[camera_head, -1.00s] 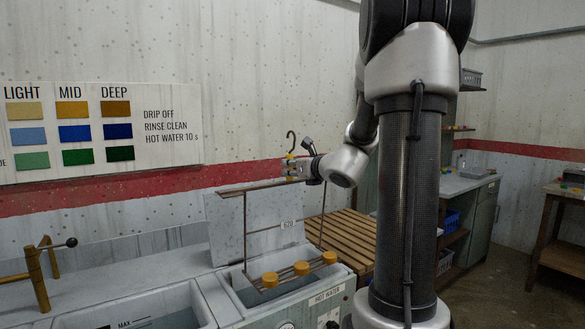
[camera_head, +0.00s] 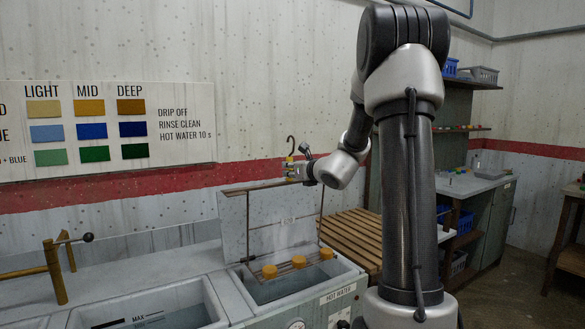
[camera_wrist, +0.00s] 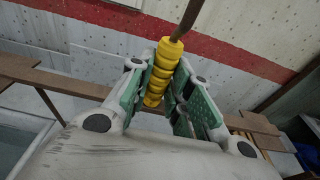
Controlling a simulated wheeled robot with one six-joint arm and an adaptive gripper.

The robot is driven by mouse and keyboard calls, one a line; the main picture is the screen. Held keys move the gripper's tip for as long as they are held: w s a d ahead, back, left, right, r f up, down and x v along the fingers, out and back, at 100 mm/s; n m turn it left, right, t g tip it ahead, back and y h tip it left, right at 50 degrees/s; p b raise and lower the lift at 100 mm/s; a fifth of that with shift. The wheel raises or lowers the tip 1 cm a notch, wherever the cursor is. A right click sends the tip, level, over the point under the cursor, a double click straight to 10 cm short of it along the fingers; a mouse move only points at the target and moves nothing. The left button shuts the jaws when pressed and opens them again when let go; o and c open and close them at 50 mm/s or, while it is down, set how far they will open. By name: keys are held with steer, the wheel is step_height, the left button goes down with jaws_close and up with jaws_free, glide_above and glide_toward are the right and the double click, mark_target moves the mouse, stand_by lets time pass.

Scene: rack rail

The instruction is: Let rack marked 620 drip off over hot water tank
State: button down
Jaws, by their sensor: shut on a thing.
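The rack (camera_head: 247,225) hangs upright, a thin brown frame with a hook on top and a small tag that is too blurred to read for certain. Several round orange pieces sit along its bottom bars. My gripper (camera_head: 297,172) is shut on the rack's yellow ribbed grip (camera_wrist: 161,76), with green pads on both sides in the wrist view. The hot water tank (camera_head: 345,284), labelled HOT WATER, is open below. The rack's lower end is over its opening; I cannot tell how far it is above the water. Faint steam shows there.
A second basin (camera_head: 210,305) marked MAX is to the left, with a brass lever fitting (camera_head: 55,270) beside it. A slatted wooden board (camera_head: 350,238) lies to the right. A raised grey panel (camera_head: 270,215) stands behind the rack.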

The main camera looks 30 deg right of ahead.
step_height(320, 180, down, 18)
steer(key=shift+s, duration=0.15)
stand_by(0.7)
stand_by(0.5)
step_height(320, 180, up, 18)
stand_by(0.7)
steer(key=shift+f, duration=0.1)
stand_by(4.3)
